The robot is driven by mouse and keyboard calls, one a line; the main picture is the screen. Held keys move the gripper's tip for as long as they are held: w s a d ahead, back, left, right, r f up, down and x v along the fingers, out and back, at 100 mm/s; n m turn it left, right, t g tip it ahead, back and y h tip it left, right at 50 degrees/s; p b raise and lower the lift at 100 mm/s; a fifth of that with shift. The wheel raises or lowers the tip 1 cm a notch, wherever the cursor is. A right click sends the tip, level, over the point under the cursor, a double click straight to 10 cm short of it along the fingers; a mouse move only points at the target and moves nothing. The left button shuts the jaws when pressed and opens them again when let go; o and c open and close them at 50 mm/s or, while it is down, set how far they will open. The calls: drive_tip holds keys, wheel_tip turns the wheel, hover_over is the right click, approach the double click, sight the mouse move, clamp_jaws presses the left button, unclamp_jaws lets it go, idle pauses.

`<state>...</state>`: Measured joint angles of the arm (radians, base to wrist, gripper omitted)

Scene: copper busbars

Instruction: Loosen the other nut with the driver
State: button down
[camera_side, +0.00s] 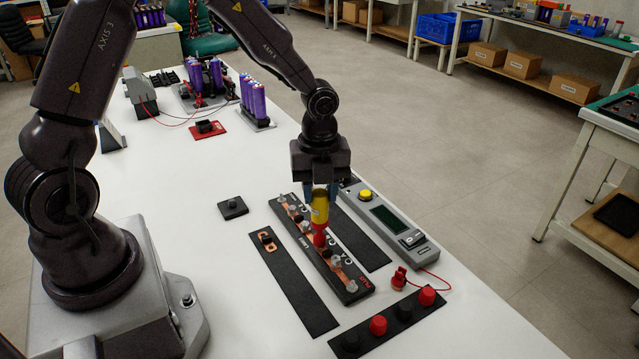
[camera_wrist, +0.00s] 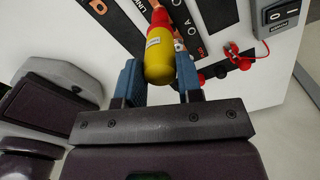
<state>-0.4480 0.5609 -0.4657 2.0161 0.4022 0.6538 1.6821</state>
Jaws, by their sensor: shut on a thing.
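My gripper (camera_side: 319,190) is shut on the driver (camera_side: 320,212), which has a yellow handle and a red lower part. In the wrist view the yellow handle (camera_wrist: 160,55) sits between the two blue fingers (camera_wrist: 160,78). The driver points down, nearly upright, at the middle of the black busbar board (camera_side: 312,262). Its tip is over or on a copper busbar; what lies under it is hidden, and I cannot tell if it sits on a nut. Silver studs or nuts show at the board's far end (camera_side: 282,199) and near end (camera_side: 351,286).
A black strip (camera_side: 298,298) with a copper link (camera_side: 267,240) lies left of the board. A bare black strip (camera_side: 360,243) and a grey meter (camera_side: 385,225) are on the right. Red and black caps (camera_side: 378,325) and a red clip (camera_side: 399,279) are near the front.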

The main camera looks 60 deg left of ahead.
drive_tip(key=shift+f, duration=0.2)
idle(0.3)
drive_tip(key=n, duration=0.6)
drive_tip(key=shift+n, duration=0.3)
drive_tip(key=n, duration=0.4)
drive_tip(key=shift+r, duration=0.1)
drive_tip(key=shift+n, duration=1)
drive_tip(key=shift+r+n, duration=0.1)
drive_tip(key=shift+n, duration=0.8)
drive_tip(key=n, duration=0.4)
